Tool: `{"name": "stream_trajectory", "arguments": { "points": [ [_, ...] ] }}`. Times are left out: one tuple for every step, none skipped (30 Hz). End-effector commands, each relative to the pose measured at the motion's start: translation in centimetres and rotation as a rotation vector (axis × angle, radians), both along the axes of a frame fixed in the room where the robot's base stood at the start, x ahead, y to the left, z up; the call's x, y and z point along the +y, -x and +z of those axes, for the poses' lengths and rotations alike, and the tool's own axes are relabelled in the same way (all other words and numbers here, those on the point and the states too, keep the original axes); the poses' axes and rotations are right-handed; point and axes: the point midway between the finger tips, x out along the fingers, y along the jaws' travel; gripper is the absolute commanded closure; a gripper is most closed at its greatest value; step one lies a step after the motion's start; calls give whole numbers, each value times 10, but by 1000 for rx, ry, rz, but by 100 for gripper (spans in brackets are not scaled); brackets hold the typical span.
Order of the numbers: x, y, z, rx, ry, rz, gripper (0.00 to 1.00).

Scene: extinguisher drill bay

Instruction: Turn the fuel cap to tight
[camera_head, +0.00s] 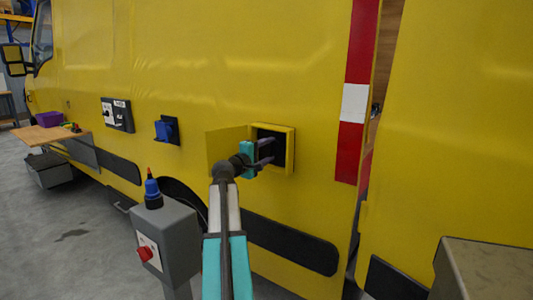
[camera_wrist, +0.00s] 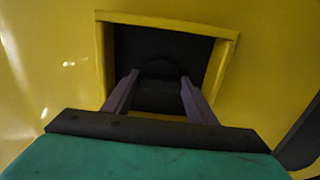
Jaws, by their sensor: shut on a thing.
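The fuel cap (camera_wrist: 159,70) is a dark, rounded shape inside the dark square recess of the yellow vehicle side; its outline is hard to make out in the shade. My gripper (camera_wrist: 159,79) reaches into the recess, with one finger on each side of the cap, and is shut on it. In the head view my gripper (camera_head: 271,150) enters the recess from the left, and the cap cannot be told apart there. The yellow recess frame (camera_head: 290,152) surrounds the opening. Its yellow flap (camera_head: 225,148) stands open on the left.
A grey pedestal (camera_head: 178,238) with a red knob (camera_head: 145,254) and a blue bottle-like thing (camera_head: 152,190) stands left of my arm. A blue socket (camera_head: 164,131) and a switch panel (camera_head: 117,114) are on the vehicle. A grey box (camera_head: 490,270) is at lower right.

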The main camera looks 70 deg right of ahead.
Motion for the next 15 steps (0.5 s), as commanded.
{"name": "stream_trajectory", "arguments": {
  "points": [
    [-1,-6,3,-3,6,14,71],
    [-1,-6,3,-3,6,14,71],
    [-1,-6,3,-3,6,14,43],
    [-1,-5,3,-3,6,13,38],
    [-1,-5,3,-3,6,13,33],
    [-1,-5,3,-2,5,12,30],
    [-1,-4,2,-2,5,11,30],
    [-1,-4,2,-2,5,10,30],
    [-1,-4,2,-1,4,10,30],
    [-1,-3,2,-1,4,9,30],
    [-1,-3,2,-1,4,9,30],
    [0,-3,1,-1,4,8,30],
    [-1,-3,1,-1,4,8,30],
    [0,-3,1,0,3,8,30],
    [0,-2,1,0,2,8,30]
  ]
}}
